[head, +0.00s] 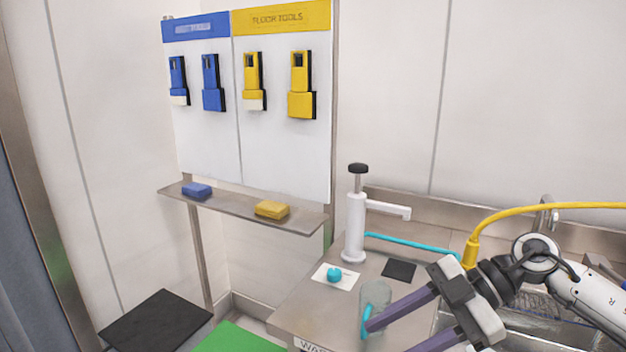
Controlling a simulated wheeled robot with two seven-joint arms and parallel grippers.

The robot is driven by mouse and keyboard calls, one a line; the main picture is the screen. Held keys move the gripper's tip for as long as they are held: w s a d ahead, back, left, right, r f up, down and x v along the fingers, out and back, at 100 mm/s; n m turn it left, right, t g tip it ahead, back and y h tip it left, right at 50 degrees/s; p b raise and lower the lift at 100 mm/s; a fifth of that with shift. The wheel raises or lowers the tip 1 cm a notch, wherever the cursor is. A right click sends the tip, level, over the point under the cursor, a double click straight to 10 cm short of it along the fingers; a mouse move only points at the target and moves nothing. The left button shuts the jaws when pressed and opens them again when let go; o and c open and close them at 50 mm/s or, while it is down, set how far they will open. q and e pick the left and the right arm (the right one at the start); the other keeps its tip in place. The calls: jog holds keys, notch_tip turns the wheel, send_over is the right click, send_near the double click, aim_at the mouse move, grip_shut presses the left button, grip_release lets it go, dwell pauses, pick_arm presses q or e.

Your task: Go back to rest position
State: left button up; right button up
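My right gripper (392,338) comes in from the right at the lower right of the head view. Its two long purple fingers point left and down and are spread apart, with nothing seen held between them. The tip of the upper finger overlaps the lower part of a clear cup (375,295) with a cyan handle (365,323) on the steel counter; I cannot tell whether they touch. The lower finger is partly cut off by the bottom edge. My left gripper is not in view.
A white pump (356,228) with a black knob stands behind the cup. A cyan ball-like piece (334,275) lies on a white card (345,283), beside a black square (398,270). A shelf (235,212) holds blue and yellow blocks.

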jog(key=s+a+m+t+y, duration=0.15)
jog(key=a+t+y, duration=0.25)
jog(key=a+y, duration=0.45)
jog(key=s+d+f+m+t+h, duration=0.1)
jog(key=d+f+m+t+h, duration=0.35)
jog(key=f+m+h, duration=0.5)
jog(key=s+d+f+m+t+h, duration=0.2)
jog(key=d+f+m+t+h, duration=0.35)
jog(key=f, duration=0.65)
jog(key=s+d+f+m+g+h, duration=0.2)
jog(key=s+f+g, duration=0.3)
jog(key=s+f, duration=0.8)
jog(key=shift+s+d+m, duration=0.3)
jog(key=shift+s+m, duration=0.25)
jog(key=shift+s, duration=0.7)
